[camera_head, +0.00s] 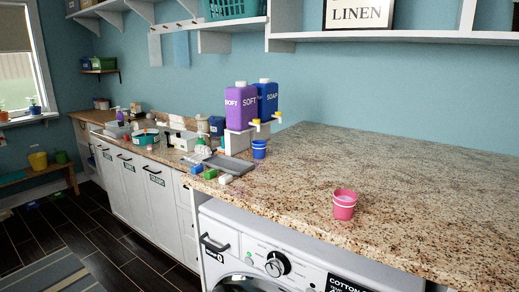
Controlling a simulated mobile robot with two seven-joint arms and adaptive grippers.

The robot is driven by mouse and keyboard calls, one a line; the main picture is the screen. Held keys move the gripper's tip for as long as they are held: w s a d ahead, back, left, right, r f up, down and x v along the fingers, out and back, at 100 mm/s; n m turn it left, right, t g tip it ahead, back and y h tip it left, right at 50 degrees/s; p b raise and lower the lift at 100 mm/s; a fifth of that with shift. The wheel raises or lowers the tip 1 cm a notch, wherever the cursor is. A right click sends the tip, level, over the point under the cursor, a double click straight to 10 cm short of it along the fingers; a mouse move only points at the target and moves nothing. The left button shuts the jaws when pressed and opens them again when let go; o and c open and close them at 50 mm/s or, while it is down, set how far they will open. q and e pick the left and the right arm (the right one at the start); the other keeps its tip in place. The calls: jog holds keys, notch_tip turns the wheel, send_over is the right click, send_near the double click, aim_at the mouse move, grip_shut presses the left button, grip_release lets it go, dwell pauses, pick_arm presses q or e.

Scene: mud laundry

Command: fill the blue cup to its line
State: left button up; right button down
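A small blue cup (259,152) stands upright on the granite counter, just right of a grey tray. It has a pale band; its inside and any liquid level are too small to tell. A purple SOFT bottle (241,107) and a blue SOAP bottle (267,100) sit side by side on a white stand (238,143) behind the cup. Yellow taps stick out to the right at the bottles' bases; the nearer tap (256,122) appears roughly above the cup. Neither of my grippers is in view.
A pink cup (344,206) stands near the counter's front edge. A grey tray (228,166) and small coloured blocks (210,173) lie left of the blue cup. The right part of the counter (420,185) is clear. A washing machine (290,255) is below.

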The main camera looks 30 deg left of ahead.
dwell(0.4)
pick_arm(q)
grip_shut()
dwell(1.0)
